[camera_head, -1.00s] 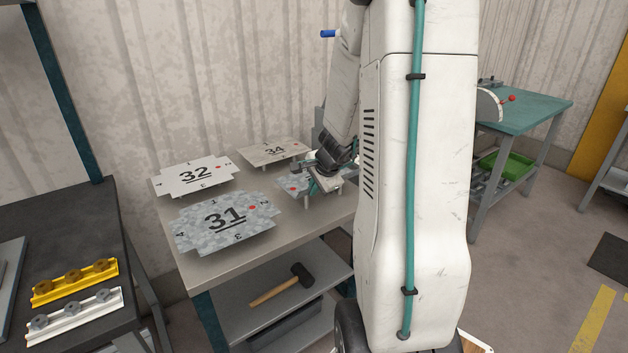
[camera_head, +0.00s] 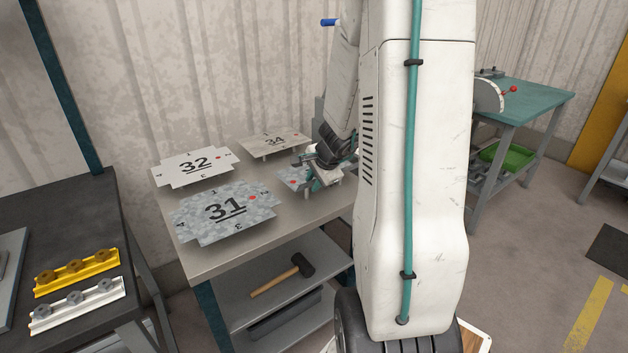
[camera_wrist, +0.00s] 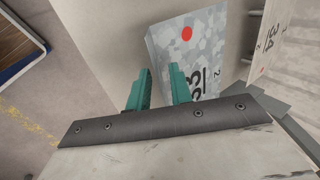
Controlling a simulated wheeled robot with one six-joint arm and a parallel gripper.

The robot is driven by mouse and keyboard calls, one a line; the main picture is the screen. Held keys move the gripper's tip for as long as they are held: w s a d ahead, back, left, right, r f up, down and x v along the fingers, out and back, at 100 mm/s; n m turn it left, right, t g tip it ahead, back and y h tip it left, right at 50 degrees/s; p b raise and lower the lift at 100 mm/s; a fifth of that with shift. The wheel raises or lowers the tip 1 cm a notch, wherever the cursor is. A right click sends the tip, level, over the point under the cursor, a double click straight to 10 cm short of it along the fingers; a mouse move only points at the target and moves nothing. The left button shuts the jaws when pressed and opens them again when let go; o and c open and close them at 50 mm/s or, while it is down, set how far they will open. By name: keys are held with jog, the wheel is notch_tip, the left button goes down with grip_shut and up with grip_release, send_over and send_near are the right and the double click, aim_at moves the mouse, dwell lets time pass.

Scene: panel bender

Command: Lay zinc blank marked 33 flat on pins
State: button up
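The zinc blank marked 33 (camera_wrist: 205,35) is a speckled grey plate with a red dot, in the upper middle of the wrist view. In the head view the same plate (camera_head: 293,178) lies on supports at the table's right part, partly hidden by my gripper. My gripper (camera_head: 312,178) is at this plate's edge. In the wrist view the two green fingers of my gripper (camera_wrist: 160,82) stand apart with a gap. The right finger overlaps the plate's near part and covers some of its number. The plate's edge shows near the gap; I cannot tell whether the fingers touch it.
Blanks 31 (camera_head: 225,212), 32 (camera_head: 195,168) and 34 (camera_head: 274,141) sit raised on the same table (camera_head: 205,262). A mallet (camera_head: 283,275) lies on its lower shelf. A dark bench (camera_head: 70,218) with yellow and white rails is at left. A teal table (camera_head: 535,97) stands at right.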

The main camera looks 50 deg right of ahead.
jog(key=shift+r, duration=0.15)
jog(key=v, duration=0.7)
jog(key=shift+s+r, duration=0.2)
jog(key=shift+s, duration=0.05)
jog(key=shift+a, duration=0.1)
jog(key=s+a+r+n+g, duration=0.1)
jog(key=s+a+r+n, duration=0.2)
jog(key=a, duration=0.7)
jog(key=s+a+r+n+g+y, duration=0.1)
jog(key=s+a+r+n, duration=0.3)
jog(key=s+a+n, duration=0.4)
jog(key=s+a+r+n+g, duration=0.2)
jog(key=s+a+n, duration=0.4)
jog(key=a+n, duration=0.3)
jog(key=shift+s+a+r+n, duration=0.15)
jog(key=shift+a+r, duration=0.15)
jog(key=shift+a, duration=0.2)
jog(key=shift+w+a+r+n, duration=0.1)
jog(key=shift+a+r, duration=0.2)
jog(key=shift+a, duration=0.2)
jog(key=shift+s+a+r+n, duration=0.15)
jog(key=shift+a+r, duration=0.1)
jog(key=shift+a, duration=0.25)
